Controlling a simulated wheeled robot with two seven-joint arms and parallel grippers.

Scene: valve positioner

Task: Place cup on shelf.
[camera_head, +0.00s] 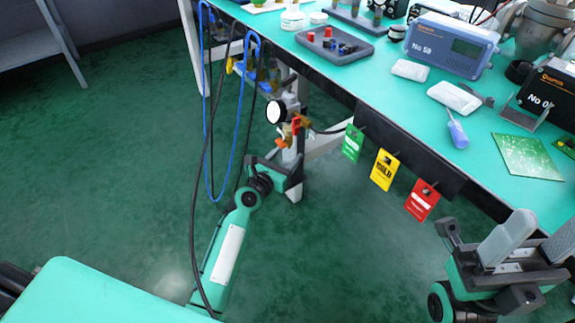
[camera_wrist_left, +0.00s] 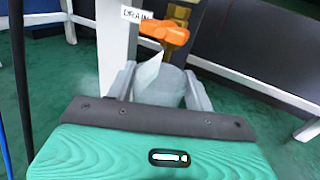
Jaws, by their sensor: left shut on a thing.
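A pale, translucent cup (camera_wrist_left: 158,88) sits between the two fingers of my left gripper (camera_wrist_left: 160,98) in the left wrist view. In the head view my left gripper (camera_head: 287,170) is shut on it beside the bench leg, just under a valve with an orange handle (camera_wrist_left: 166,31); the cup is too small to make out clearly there. A grey shelf (camera_head: 30,48) stands at the upper left, well away from the cup. My right gripper (camera_head: 500,262) is at the lower right near the bench edge; its jaw state is unclear.
Blue and black hoses (camera_head: 210,110) hang beside my left arm. The floor at left is clear.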

